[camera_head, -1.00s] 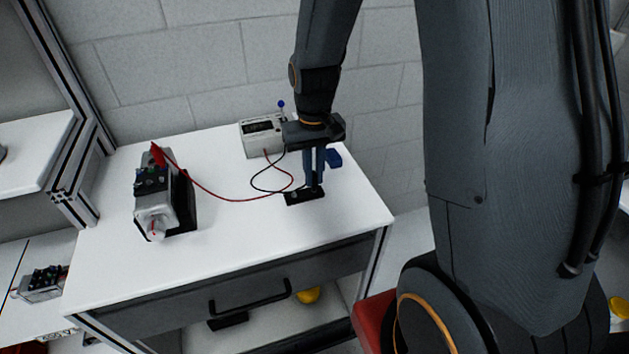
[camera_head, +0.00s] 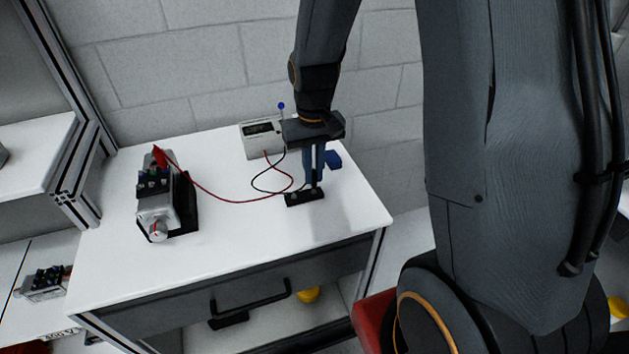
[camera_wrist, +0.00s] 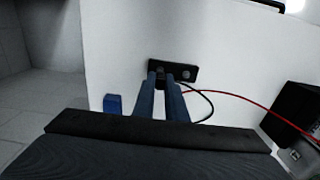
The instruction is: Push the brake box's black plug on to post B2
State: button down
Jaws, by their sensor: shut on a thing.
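My gripper (camera_head: 314,187) points down over a small black holder (camera_head: 292,200) on the white table. Its fingertips (camera_wrist: 161,78) reach the holder and are shut on the black plug, which is mostly hidden between them. The black lead (camera_wrist: 208,108) runs from the fingers, and in the head view it loops back to the grey brake box (camera_head: 257,141). The motor unit (camera_head: 157,206) lies to the left, with dark terminal posts (camera_head: 153,184) on top. The red plug (camera_head: 159,156) stands at its far end. I cannot read which post is B2.
The red lead (camera_head: 222,199) lies across the table between the brake box and the motor unit. A blue block (camera_head: 333,159) is right of my gripper; it also shows in the wrist view (camera_wrist: 113,103). The table front is clear. A brick wall (camera_head: 200,60) stands behind.

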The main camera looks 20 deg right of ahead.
jog(key=shift+r+p, duration=1.45)
jog(key=shift+r, duration=0.45)
